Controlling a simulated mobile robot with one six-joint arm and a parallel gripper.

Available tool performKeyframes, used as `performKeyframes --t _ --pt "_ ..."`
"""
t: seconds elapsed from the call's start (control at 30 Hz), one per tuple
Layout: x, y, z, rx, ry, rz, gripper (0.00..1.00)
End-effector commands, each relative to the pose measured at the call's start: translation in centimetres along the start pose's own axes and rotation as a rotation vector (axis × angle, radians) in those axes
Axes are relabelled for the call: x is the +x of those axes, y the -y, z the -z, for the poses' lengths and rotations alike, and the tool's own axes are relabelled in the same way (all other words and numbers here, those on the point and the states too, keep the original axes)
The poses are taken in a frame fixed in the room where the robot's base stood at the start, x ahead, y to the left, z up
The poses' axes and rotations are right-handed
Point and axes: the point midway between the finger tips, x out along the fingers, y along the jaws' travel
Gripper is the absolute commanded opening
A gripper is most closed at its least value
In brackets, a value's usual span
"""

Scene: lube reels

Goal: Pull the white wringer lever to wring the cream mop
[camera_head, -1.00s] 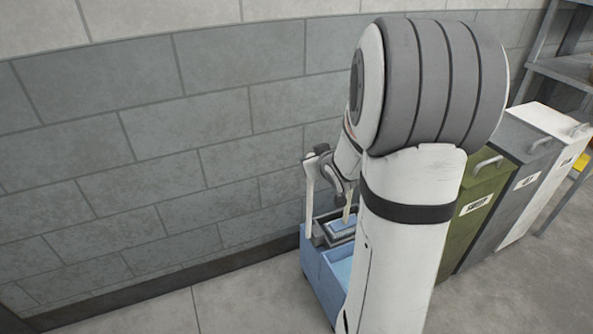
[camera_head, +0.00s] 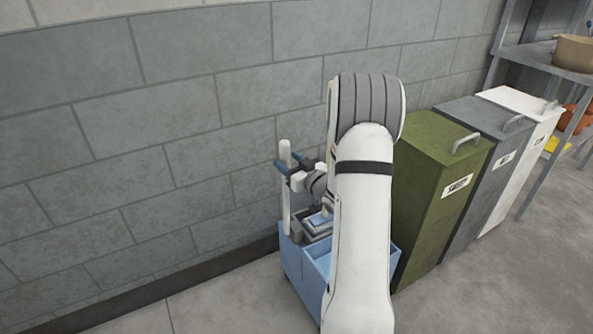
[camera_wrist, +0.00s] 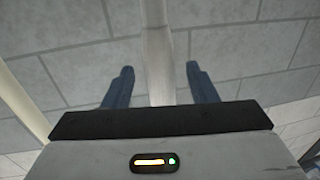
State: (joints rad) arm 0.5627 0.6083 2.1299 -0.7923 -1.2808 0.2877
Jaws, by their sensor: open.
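The white wringer lever (camera_head: 286,210) stands upright at the left side of the blue mop bucket (camera_head: 299,264) in the head view. My gripper (camera_head: 289,162) is at the lever's upper part, its blue fingers open. In the wrist view the lever (camera_wrist: 157,45) runs between the two spread fingers of my gripper (camera_wrist: 160,80), with a visible gap on each side. The grey wringer (camera_head: 316,228) sits on the bucket, partly behind my arm. I cannot clearly make out the cream mop; my arm covers much of the bucket.
A block wall is close behind the bucket. A green bin (camera_head: 437,190), a grey bin (camera_head: 492,135) and a white bin (camera_head: 524,115) stand to the right, with a metal shelf (camera_head: 527,57) beyond. Floor is clear at front left.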

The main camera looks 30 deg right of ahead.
Motion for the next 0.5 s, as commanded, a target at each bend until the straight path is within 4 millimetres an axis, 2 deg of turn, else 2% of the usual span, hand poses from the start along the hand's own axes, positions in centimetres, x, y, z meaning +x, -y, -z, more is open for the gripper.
performKeyframes --t 0.2,0.5 --pt "2.0 0.0 -0.1 -0.001 0.001 0.000 0.52" --pt "2.2 0.1 0.0 0.000 0.001 0.000 0.52"
